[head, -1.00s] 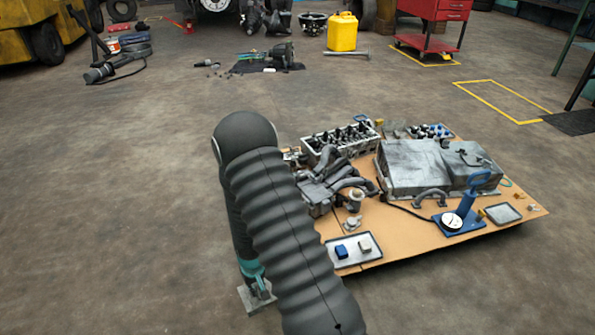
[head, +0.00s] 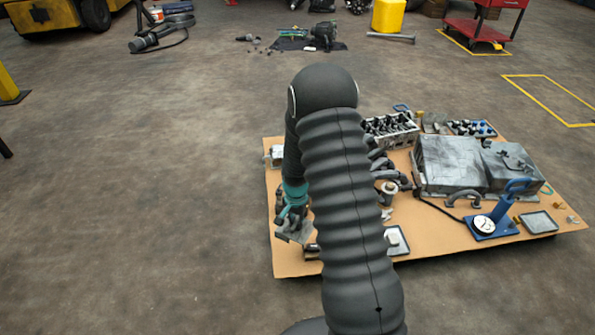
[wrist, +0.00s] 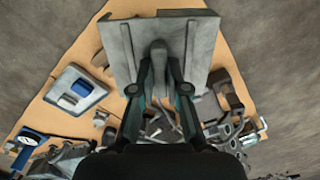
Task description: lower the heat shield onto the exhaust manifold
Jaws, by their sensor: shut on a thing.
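The heat shield (wrist: 198,48) is a flat grey metal panel with ridges and a raised grip in its middle. My gripper (wrist: 158,62) is shut on that grip. In the head view the shield (head: 292,234) shows small below my gripper (head: 293,208), over the left part of the tan board. I cannot tell its height above the board. Dark curved metal parts (head: 384,163), which may include the exhaust manifold, stand right of my arm and are partly hidden by it. In the wrist view, the panel covers what lies beneath it.
The tan board (head: 288,262) holds a grey engine block (head: 450,165), a cylinder head (head: 392,132), a blue hand pump with gauge (head: 492,222) and a small tray (head: 538,223). Its front left corner is mostly bare. Open floor lies to the left.

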